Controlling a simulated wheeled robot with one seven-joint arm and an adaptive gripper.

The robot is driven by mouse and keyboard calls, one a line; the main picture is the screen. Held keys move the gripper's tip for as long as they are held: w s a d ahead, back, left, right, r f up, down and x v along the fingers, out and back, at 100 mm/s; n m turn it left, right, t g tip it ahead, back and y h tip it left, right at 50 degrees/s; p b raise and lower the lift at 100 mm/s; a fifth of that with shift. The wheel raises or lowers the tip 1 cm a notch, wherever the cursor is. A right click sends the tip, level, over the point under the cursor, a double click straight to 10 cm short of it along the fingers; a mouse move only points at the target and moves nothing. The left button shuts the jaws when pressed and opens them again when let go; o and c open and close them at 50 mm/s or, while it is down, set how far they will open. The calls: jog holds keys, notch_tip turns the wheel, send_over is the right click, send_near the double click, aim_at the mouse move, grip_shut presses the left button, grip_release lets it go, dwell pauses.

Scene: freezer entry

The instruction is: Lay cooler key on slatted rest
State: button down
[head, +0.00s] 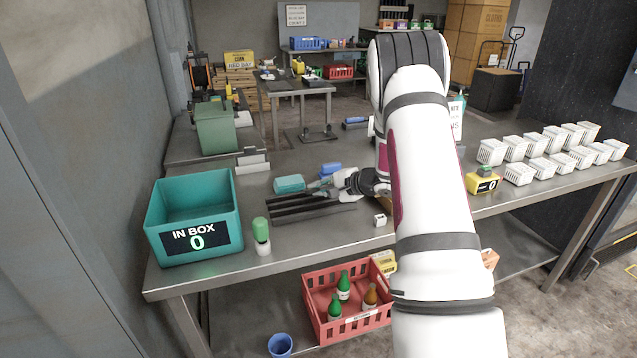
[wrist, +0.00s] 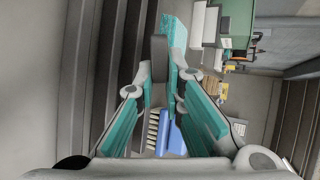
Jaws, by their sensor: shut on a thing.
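My gripper (head: 322,185) reaches in from the right, low over the table, with its fingers pointing left. In the wrist view its fingertips (wrist: 160,78) are shut on a small dark grey piece, which I take as the cooler key (wrist: 158,58). The key is too small to make out in the head view. The slatted rest (head: 300,214), dark parallel bars, lies on the table just in front of the gripper. Its bars also show along the left of the wrist view (wrist: 101,75). Whether the key touches the rest I cannot tell.
A teal block (head: 289,184) lies just beyond the fingertips, with a blue brush (head: 330,169) behind. A teal in box (head: 194,254) and green-capped bottle (head: 261,238) stand left. A small white block (head: 380,220) and white baskets (head: 519,174) are to the right.

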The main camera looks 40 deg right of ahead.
jog(key=shift+f, duration=0.45)
jog(key=c, duration=1.6)
grip_release()
jog(key=shift+o, duration=0.2)
jog(key=o, duration=0.6)
jog(key=shift+c, duration=0.2)
jog(key=shift+s+r, duration=0.1)
